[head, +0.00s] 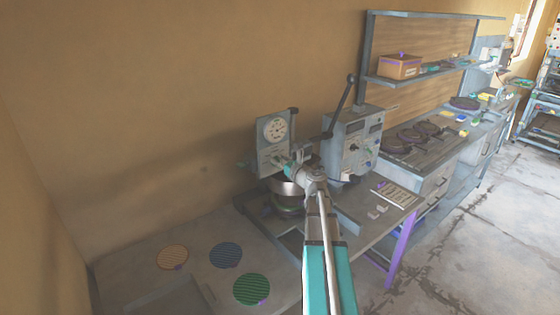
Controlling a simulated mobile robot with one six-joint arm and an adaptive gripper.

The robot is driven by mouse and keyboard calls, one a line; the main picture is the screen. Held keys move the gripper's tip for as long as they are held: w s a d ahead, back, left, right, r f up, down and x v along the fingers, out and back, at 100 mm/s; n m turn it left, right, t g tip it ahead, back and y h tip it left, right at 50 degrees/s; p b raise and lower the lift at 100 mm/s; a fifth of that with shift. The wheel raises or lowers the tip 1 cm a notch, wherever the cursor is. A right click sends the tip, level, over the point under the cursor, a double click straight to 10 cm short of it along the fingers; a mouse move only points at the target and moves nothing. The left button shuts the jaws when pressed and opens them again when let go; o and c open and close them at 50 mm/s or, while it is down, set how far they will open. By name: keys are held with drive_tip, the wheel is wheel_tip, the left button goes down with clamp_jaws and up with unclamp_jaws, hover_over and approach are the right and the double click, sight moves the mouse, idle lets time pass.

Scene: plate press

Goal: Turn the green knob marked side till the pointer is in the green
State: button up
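A grey upright panel (268,158) carries a round white dial (274,130). The dial is too small to read its pointer or any green zone. A small green part (281,161), perhaps the green knob, shows low on the panel; its marking cannot be read. My arm reaches up from the bottom of the head view, and my gripper (289,165) is at the panel's lower right, close to that green part. The wrist and the small size hide the fingertips, so I cannot tell whether they touch or are shut.
A grey machine (352,143) with a long black lever (343,100) stands right of the panel. A metal pot-like part (288,187) is under my wrist. Tan (172,257), blue (225,255) and green (251,289) discs lie on the front-left table. A shelf (425,75) is at the back.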

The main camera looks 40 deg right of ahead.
clamp_jaws()
drive_tip(key=shift+a+n, duration=0.1)
drive_tip(key=shift+n, duration=0.3)
drive_tip(key=shift+a+f+n+b, duration=0.25)
drive_tip(key=shift+n, duration=2.3)
drive_tip(key=shift+a+f+n+b, duration=0.25)
drive_tip(key=shift+a+n+b, duration=0.05)
drive_tip(key=shift+n, duration=2.2)
drive_tip(key=shift+a+f+n+b, duration=0.25)
drive_tip(key=shift+n, duration=2.3)
